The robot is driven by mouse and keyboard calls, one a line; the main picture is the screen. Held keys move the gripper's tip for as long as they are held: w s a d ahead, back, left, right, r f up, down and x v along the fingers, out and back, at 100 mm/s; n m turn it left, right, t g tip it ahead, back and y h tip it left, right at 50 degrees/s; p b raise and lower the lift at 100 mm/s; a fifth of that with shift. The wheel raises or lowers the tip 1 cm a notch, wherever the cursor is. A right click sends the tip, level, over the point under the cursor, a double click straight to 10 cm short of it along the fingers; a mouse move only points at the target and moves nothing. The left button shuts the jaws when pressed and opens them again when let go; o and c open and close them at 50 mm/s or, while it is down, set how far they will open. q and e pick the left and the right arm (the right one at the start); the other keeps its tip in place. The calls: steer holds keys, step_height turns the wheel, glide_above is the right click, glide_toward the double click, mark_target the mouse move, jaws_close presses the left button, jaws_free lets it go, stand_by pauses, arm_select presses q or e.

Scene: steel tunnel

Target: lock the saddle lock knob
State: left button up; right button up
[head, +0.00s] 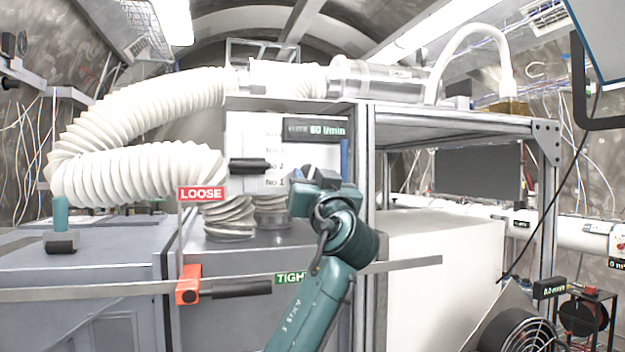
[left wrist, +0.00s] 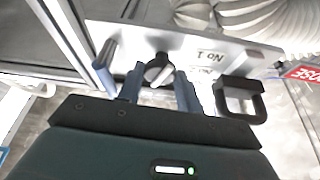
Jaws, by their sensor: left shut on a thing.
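An orange saddle block (head: 188,285) sits on a flat steel rail, with a black bar handle (head: 241,290) lying level to its right. A red LOOSE sign (head: 201,194) stands above it; a green TIGHT sign (head: 290,279) is above the handle's right end, partly covered by my arm. My left gripper (head: 322,180) is away from the saddle, up at the white panel. In the left wrist view, its fingers (left wrist: 158,92) are either side of a small dark round knob (left wrist: 158,70) on the panel, shut on it. That knob is hidden in the head view.
The white panel (head: 240,135) carries numbered labels, a black handle (head: 249,165) and a 60 l/min display (head: 315,128). A large ribbed hose (head: 140,170) hangs left. Grey cabinets (head: 80,275) fill the lower left; a steel frame (head: 365,230) stands right of my arm.

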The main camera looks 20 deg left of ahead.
arm_select(q)
steer(key=m+t+h+p, duration=0.1)
steer(key=m+h, duration=0.1)
steer(key=m, duration=0.2)
steer(key=shift+s+a, duration=0.1)
steer(key=m+h, duration=0.2)
steer(key=m, duration=0.1)
steer(key=shift+a+r+m+p, duration=0.1)
steer(key=shift+m+p, duration=0.3)
steer(key=m+h, duration=0.2)
steer(key=m, duration=0.2)
steer(key=shift+s+a+m, duration=0.1)
steer(key=shift+m, duration=0.2)
steer(key=m, duration=0.2)
steer(key=m+g+h, duration=0.1)
steer(key=m, duration=0.3)
steer(key=shift+a+r+h, duration=0.1)
steer(key=shift+r+h, duration=0.15)
steer(key=shift+h, duration=0.15)
steer(key=shift+r+m+g, duration=0.1)
steer(key=shift+m+g, duration=0.8)
steer(key=shift+m, duration=0.6)
arm_select(e)
steer(key=shift+s+d+r, duration=0.1)
steer(key=shift+d+r, duration=0.1)
steer(key=shift+r, duration=0.05)
arm_select(q)
steer(key=o, duration=1)
